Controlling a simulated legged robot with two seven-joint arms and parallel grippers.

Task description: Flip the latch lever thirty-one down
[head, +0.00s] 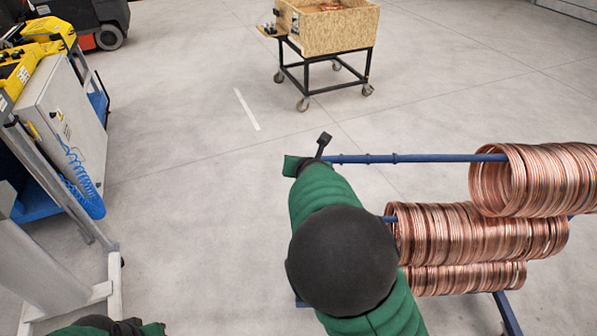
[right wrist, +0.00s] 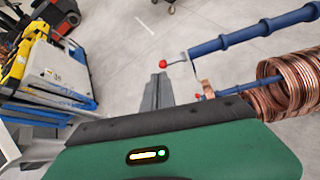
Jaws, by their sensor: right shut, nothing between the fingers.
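A latch lever with a red ball knob (right wrist: 163,63) shows in the right wrist view at the near end of the upper blue rod (right wrist: 255,33). Its thin grey arm sticks out to the left from the rod end. No number can be read on it. My right gripper (right wrist: 161,78) is shut and empty, its grey fingertips just below the knob in the picture; I cannot tell whether they touch. In the head view my green right arm hides the lever. A small red and copper-coloured fitting (right wrist: 208,90) sits at the lower rod's end. My left gripper is not in view.
Copper tube coils (head: 535,180) hang on the blue rack rods (head: 430,158) at the right. A wheeled wooden crate cart (head: 340,30) stands at the back. A grey cabinet (head: 65,115) on a blue-based trolley is at the left. The floor between is clear.

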